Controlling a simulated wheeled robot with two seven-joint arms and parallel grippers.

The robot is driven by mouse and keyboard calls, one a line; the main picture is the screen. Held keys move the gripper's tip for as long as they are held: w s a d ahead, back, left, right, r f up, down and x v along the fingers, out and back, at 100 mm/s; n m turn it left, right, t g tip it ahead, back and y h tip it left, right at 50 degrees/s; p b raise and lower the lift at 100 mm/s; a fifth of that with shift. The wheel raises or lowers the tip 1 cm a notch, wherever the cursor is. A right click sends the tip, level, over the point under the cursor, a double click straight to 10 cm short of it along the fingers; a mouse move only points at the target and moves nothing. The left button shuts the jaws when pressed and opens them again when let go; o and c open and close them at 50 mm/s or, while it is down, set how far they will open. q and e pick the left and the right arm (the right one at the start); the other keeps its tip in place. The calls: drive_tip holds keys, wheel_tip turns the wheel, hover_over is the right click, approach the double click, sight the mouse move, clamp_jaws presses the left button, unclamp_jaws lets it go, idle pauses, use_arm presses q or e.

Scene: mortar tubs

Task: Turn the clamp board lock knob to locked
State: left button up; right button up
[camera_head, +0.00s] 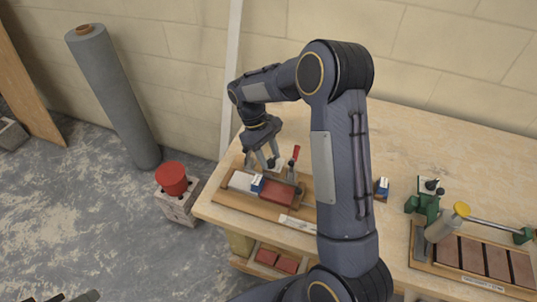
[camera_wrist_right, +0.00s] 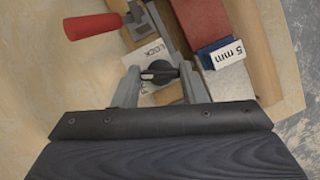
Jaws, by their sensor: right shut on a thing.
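The clamp board (camera_head: 230,201) lies at the left end of the workbench. It carries a pale block (camera_head: 241,181), a red brick (camera_head: 277,194) and a blue-and-white spacer (camera_head: 257,184) marked 5 mm. My right gripper (camera_head: 263,165) points down at the board's back part. In the right wrist view the black lock knob (camera_wrist_right: 159,71) sits between the fingertips of my right gripper (camera_wrist_right: 158,78), which is shut on it. A white label reading LOCK (camera_wrist_right: 153,50) lies beside the knob, partly hidden. I cannot tell which setting the knob points to. My left gripper is not in view.
A red clamp handle (camera_wrist_right: 92,27) stands close beside the right gripper. Another blue-and-white spacer (camera_head: 382,187) and a second board with several bricks (camera_head: 470,270) are further right on the workbench (camera_head: 440,150). A red tub (camera_head: 172,178) stands off the bench at left.

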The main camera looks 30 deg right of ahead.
drive_tip(key=m+y, duration=0.1)
drive_tip(key=m, duration=0.1)
drive_tip(key=m+y, duration=0.1)
drive_tip(key=m, duration=0.4)
drive_tip(key=shift+d+y, duration=0.25)
drive_tip(key=shift+y, duration=0.15)
drive_tip(key=m+y, duration=0.1)
drive_tip(key=m, duration=0.2)
drive_tip(key=m+t+y, duration=0.1)
drive_tip(key=m, duration=0.2)
drive_tip(key=shift+d+m+t, duration=0.1)
drive_tip(key=shift+m+t, duration=0.2)
drive_tip(key=o, duration=1)
drive_tip(key=v, duration=0.8)
drive_tip(key=shift+b, duration=0.3)
